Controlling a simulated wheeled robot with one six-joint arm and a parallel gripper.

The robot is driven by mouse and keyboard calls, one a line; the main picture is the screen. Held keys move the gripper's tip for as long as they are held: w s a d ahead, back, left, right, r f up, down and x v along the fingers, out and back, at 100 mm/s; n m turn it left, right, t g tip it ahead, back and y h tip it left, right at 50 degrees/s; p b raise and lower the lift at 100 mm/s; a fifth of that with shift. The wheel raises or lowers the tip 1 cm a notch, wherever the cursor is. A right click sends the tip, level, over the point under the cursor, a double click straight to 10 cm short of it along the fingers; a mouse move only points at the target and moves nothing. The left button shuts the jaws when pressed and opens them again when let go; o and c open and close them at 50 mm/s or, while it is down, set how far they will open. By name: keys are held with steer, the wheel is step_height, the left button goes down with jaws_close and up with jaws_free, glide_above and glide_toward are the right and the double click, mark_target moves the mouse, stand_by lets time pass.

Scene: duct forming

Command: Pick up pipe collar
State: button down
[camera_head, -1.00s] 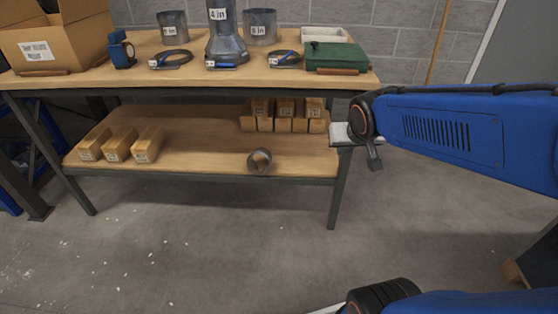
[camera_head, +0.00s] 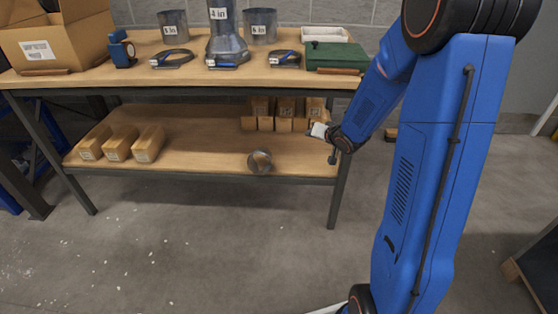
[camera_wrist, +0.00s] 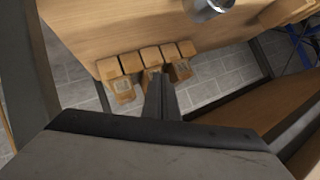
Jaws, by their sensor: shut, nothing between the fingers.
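The pipe collar (camera_head: 260,161), a short grey metal ring, lies near the front edge of the lower shelf (camera_head: 205,160). In the wrist view the collar (camera_wrist: 207,7) is cut off by the top edge, right of centre. My gripper (camera_wrist: 158,76) shows in the wrist view as dark fingers closed together, with nothing between them. In the head view my wrist is at the right end of the lower shelf, right of the collar and apart from it. The fingertips are hard to make out there.
Several small boxes (camera_head: 285,116) stand at the back right of the lower shelf. Three more boxes (camera_head: 120,144) stand at the left. The bench top (camera_head: 105,78) and a front leg (camera_head: 339,195) bound the shelf. The shelf around the collar is clear.

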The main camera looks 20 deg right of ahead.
steer(key=a+f+m+t+y, duration=0.1)
steer(key=a+f+m+y, duration=0.15)
steer(key=f+y, duration=0.4)
steer(key=a+f+m+t+y, duration=0.1)
steer(key=a+f+m+y, duration=0.15)
steer(key=f, duration=0.75)
steer(key=shift+y, duration=0.4)
steer(key=shift+x, duration=4.65)
steer(key=shift+s+a, duration=0.1)
steer(key=shift+a, duration=0.1)
